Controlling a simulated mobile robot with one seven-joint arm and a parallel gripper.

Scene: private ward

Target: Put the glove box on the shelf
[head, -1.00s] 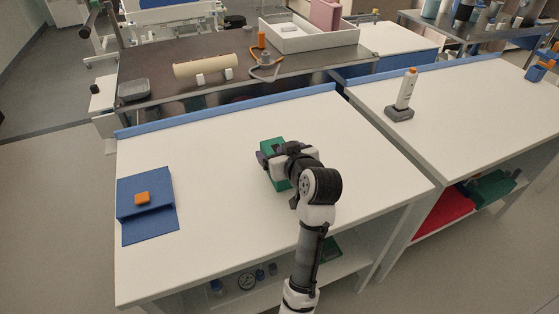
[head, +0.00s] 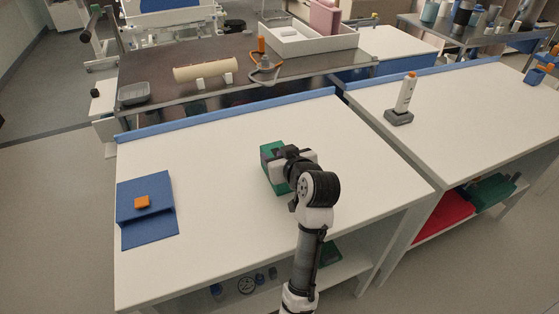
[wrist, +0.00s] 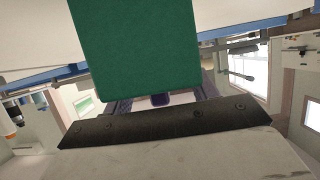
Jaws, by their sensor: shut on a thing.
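The green box, the likely glove box (head: 270,153), is at the middle of the near white table. My gripper (head: 279,160) is shut on it and partly hides it in the head view. In the wrist view the green box (wrist: 138,45) fills the upper middle, between the fingers. I cannot tell whether the box touches the tabletop or is slightly raised. A lower shelf (head: 228,303) shows under the near table, with several small items on it.
A blue holder (head: 133,225) with an orange block (head: 142,202) lies at the table's left. A white handheld device stands in a grey base (head: 399,117) on the right table. Red (head: 440,215) and green (head: 490,191) items lie on that table's lower shelf. The near table is otherwise clear.

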